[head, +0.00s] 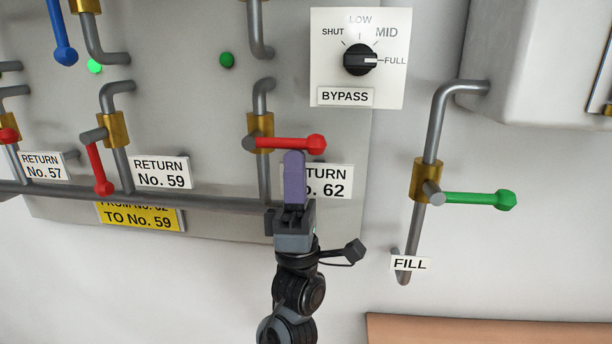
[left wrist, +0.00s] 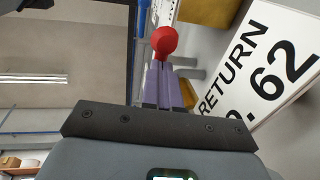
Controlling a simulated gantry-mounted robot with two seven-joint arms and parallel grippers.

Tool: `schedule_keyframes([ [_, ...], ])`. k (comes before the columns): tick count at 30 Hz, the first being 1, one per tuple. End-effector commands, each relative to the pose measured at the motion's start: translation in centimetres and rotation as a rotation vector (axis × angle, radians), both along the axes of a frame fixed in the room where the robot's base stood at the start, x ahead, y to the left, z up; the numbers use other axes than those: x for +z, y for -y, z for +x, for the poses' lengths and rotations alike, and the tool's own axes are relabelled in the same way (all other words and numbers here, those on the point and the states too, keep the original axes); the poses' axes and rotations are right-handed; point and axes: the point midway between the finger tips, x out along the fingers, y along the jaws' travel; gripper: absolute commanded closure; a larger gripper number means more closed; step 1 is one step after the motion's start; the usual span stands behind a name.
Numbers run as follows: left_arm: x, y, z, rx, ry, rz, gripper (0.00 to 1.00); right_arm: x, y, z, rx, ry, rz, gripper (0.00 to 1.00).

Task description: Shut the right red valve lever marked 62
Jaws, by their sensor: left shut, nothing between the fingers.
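The red valve lever marked 62 (head: 290,143) is on a brass valve body (head: 260,125) and lies level, its knob pointing right. My left gripper (head: 294,155) comes up from below with its purple fingers shut and empty. The fingertips are right under the lever, near its knob end; whether they touch it I cannot tell. In the left wrist view the red knob (left wrist: 164,40) shows just beyond the tips of the closed fingers (left wrist: 160,68). The RETURN No. 62 label (head: 334,182) is partly hidden behind my fingers. My right gripper is not in view.
The red No. 59 lever (head: 100,170) hangs down to the left. A level pipe (head: 200,201) runs behind my gripper. The bypass dial (head: 360,60) is above right. The green FILL lever (head: 478,199) points right. Open wall lies between the panel and the FILL pipe.

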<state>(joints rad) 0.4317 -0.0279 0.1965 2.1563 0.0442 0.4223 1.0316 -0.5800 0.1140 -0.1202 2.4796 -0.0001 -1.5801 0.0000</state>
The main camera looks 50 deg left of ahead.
Motion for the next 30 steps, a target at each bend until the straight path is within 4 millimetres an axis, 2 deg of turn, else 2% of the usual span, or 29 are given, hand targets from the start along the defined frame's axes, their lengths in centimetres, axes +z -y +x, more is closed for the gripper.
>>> schedule_keyframes([
  [11, 0.3, 0.0, -0.2, -0.001, 0.007, 0.002, 1.00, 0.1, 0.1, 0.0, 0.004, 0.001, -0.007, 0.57],
  [17, -0.4, 0.1, -0.2, -0.002, 0.008, 0.002, 1.00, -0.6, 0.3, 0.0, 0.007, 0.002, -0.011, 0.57],
  [23, -2.5, 0.4, -0.2, -0.005, 0.004, 0.001, 1.00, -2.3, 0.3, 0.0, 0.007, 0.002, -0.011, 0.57],
  [30, -6.1, 1.0, -0.3, -0.011, 0.000, -0.001, 1.00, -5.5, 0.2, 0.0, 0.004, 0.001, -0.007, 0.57],
])
